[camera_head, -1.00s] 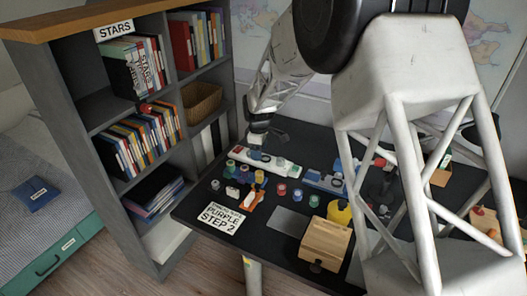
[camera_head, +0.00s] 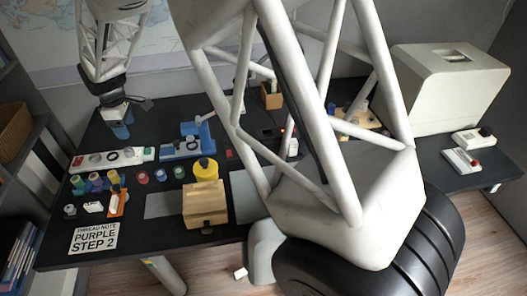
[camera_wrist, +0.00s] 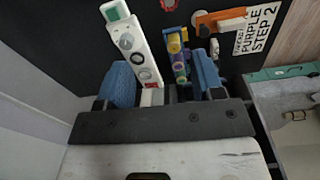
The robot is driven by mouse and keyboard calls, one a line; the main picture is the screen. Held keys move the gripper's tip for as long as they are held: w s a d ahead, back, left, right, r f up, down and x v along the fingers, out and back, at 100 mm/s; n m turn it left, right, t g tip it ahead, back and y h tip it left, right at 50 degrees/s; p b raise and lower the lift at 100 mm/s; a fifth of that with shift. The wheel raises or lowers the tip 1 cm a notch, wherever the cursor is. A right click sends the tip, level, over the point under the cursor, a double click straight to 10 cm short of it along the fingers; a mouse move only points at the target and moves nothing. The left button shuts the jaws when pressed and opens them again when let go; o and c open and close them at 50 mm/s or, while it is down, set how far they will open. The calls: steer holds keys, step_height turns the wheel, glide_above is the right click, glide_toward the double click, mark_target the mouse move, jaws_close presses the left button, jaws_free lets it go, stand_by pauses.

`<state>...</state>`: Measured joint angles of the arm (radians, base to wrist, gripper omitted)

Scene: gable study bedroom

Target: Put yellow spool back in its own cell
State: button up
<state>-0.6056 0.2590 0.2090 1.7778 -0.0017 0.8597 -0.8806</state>
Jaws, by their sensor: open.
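A small yellow spool (camera_wrist: 174,43) stands in a cluster of spools in the wrist view, beside the white rack. In the head view the cluster (camera_head: 95,182) is at the table's left, in front of the rack. The white rack (camera_head: 140,155) has a row of round cells; it also shows in the wrist view (camera_wrist: 147,70). Some cells look dark or empty; I cannot tell which is the yellow spool's. My gripper (camera_head: 117,130) is above the table behind the rack. In the wrist view its blue-padded fingers (camera_wrist: 164,82) are apart, with nothing held between them.
Red, green and blue spools (camera_head: 160,175) stand right of the cluster. A wooden box (camera_head: 205,205) is in front of a large yellow round thing (camera_head: 205,168). A blue device (camera_head: 182,150) is right of the rack. A "PURPLE STEP 2" note (camera_head: 94,238) lies at the front left.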

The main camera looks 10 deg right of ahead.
steer(key=s+d+r+m, duration=0.3)
steer(key=s+d+r, duration=0.15)
steer(key=d, duration=0.55)
steer(key=s+d+r+m+t, duration=0.1)
steer(key=s+d+r+m, duration=0.3)
steer(key=d, duration=0.5)
steer(key=s+d+r+m, duration=0.1)
steer(key=s+d+r, duration=0.4)
steer(key=d, duration=0.5)
steer(key=s+d+m, duration=0.4)
steer(key=s+d, duration=0.4)
steer(key=s, duration=0.3)
steer(key=s+d+m+t, duration=0.1)
steer(key=s+d+m, duration=0.4)
steer(key=s+d, duration=0.4)
steer(key=s, duration=0.3)
steer(key=shift+s+d+r, duration=0.15)
steer(key=shift+s, duration=0.05)
